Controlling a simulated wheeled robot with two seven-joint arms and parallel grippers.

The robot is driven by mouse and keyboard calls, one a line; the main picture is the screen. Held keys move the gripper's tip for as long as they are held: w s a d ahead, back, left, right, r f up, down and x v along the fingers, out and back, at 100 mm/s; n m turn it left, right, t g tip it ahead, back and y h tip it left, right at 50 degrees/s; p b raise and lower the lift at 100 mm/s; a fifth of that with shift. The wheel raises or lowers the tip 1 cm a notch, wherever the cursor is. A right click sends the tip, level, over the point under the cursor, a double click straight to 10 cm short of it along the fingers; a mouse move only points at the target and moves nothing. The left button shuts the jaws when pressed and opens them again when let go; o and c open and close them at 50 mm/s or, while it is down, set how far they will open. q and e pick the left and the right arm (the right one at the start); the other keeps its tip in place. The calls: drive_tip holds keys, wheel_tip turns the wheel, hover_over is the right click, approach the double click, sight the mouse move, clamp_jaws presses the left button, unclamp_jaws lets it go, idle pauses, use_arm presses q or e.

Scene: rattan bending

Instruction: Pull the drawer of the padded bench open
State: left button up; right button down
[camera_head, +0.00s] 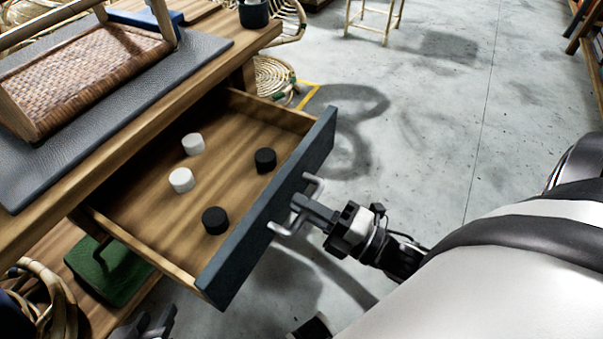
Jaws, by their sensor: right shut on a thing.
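The padded bench (203,87) stands at the left, a wooden bench with a dark grey pad on top. Its drawer (265,220) is pulled out, with a dark blue-grey front and a wooden inside. Two white and two black small cylinders lie in the drawer. My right gripper (305,208) is shut on the metal drawer handle (282,229) on the outside of the front. My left gripper (148,325) shows only partly at the bottom edge, low and left of the drawer; its jaw opening is unclear.
A woven rattan piece (85,80) sits on the pad. A green case (110,268) and rattan coils (40,300) lie on the lower shelf. A rattan stool (375,20) stands at the back. The grey floor right of the drawer is open.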

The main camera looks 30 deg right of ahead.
drive_tip(key=c, duration=1.5)
unclamp_jaws()
drive_tip(key=v, duration=1.6)
drive_tip(key=shift+p, duration=0.3)
